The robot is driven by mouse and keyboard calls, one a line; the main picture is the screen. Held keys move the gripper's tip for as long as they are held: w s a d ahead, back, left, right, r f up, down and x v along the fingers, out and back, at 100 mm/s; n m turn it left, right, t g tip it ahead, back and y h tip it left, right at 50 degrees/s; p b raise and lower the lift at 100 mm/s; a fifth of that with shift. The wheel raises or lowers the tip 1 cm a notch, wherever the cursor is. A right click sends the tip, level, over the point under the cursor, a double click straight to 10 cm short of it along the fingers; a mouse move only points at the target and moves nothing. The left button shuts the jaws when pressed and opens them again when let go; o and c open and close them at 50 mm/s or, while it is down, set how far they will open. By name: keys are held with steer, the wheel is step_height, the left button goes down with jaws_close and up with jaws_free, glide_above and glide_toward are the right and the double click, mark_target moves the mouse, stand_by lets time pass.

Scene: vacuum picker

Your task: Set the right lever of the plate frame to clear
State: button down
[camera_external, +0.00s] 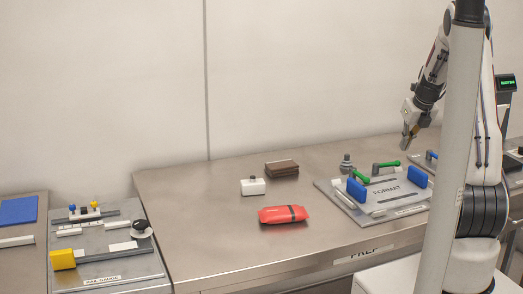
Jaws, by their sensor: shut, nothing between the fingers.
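The plate frame (337,195) is a grey plate on the steel table, with a lighter panel marked FORMAT (388,190) on it. A blue block stands at the panel's left side (357,190) and another at its right (417,177). Two green-handled levers stand along the back edge: a left one (361,177) and a right one (387,165). The right lever's handle lies roughly level; any clear marking is too small to read. My gripper (405,147) is shut and empty, pointing down, above and a little right of the right lever in the picture, apparently apart from it.
A grey knob (346,164) stands beside the left lever. A red packet (284,214), a white box (253,186) and a brown stack (282,169) lie left on the table. A gauge plate (105,262) is at far left. My arm hides part of the right side.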

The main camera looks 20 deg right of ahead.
mark_target(381, 165)
steer(key=shift+f, duration=0.1)
steer(key=shift+x, duration=4.9)
steer(key=shift+w, duration=0.1)
